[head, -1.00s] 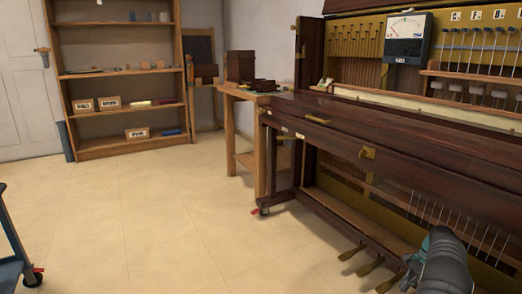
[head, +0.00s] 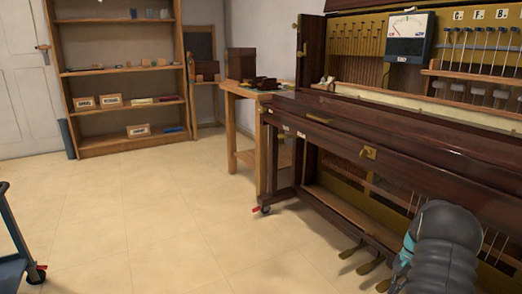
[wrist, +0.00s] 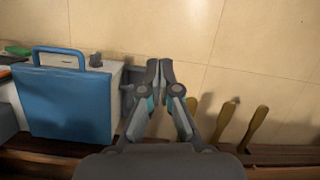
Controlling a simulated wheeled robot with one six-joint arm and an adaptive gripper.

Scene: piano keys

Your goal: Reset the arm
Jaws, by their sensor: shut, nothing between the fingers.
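My gripper (wrist: 160,72) is in the wrist view, pointing over the tiled floor. Its two fingertips meet, and nothing is between them. In the head view part of my arm (head: 445,250) shows at the lower right, in front of the piano's lower part; the fingertips cannot be made out there. The upright piano (head: 330,140) stands open along the right, with its strings and hammers showing. Its brass pedals (head: 353,250) are near the floor, and they also show to the right of my gripper in the wrist view (wrist: 258,122).
A wooden side table (head: 240,95) stands at the piano's far end. A shelf (head: 120,105) with boxes is against the back wall. A blue cart (head: 15,265) is at the left edge. The middle floor is clear.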

